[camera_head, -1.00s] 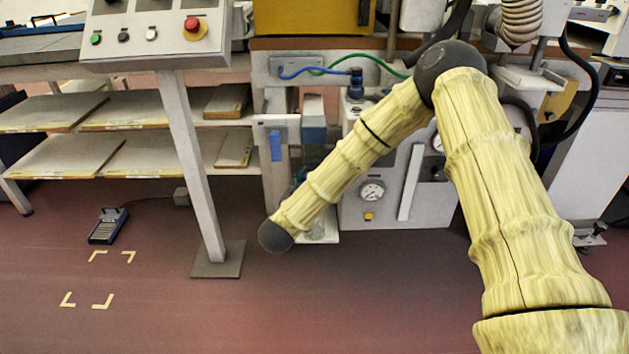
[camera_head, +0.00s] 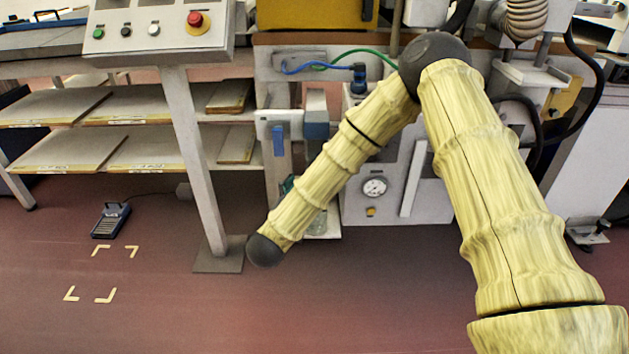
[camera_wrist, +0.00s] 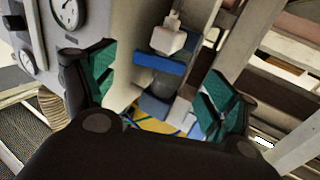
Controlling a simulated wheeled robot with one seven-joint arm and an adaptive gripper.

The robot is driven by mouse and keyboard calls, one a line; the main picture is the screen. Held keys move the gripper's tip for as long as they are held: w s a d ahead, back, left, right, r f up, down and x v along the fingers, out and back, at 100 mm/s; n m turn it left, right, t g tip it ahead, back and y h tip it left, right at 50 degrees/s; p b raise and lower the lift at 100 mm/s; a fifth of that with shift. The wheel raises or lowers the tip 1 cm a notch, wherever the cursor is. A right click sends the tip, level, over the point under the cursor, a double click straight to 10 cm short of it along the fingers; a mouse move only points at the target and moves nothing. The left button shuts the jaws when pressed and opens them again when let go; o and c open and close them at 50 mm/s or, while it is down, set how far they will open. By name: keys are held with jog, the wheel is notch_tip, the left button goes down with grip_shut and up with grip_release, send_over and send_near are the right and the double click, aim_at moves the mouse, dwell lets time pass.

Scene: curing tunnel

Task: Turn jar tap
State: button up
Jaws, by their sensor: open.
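In the wrist view, my gripper (camera_wrist: 160,82) has its two green-padded fingers spread wide with nothing held. Between and beyond them are a blue bar (camera_wrist: 158,61), a small white block with a narrow end (camera_wrist: 168,38), and a dark translucent cylinder (camera_wrist: 156,82), perhaps the jar with its tap. I cannot tell which part is the tap. No contact with the fingers shows. In the head view my forearm hides most of the gripper; only a bit of teal shows behind it. A clear glass vessel (camera_head: 317,224) stands partly hidden behind the arm.
A grey panel with a gauge (camera_head: 375,187) is right of my forearm. A white bracket with a blue tab (camera_head: 278,140) is left of it. A control post (camera_head: 195,160) and shelves (camera_head: 60,150) stand farther left. A foot pedal (camera_head: 110,220) lies on the open floor.

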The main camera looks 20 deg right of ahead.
jog(key=shift+v, duration=2.95)
notch_tip(320, 180, up, 6)
jog(key=g+y+p, duration=0.3)
jog(key=p, duration=0.7)
jog(key=b+x, duration=0.2)
jog(key=x, duration=0.8)
jog(key=shift+d+f, duration=0.25)
jog(key=shift+f, duration=0.25)
jog(key=shift+w, duration=0.1)
jog(key=c, duration=1)
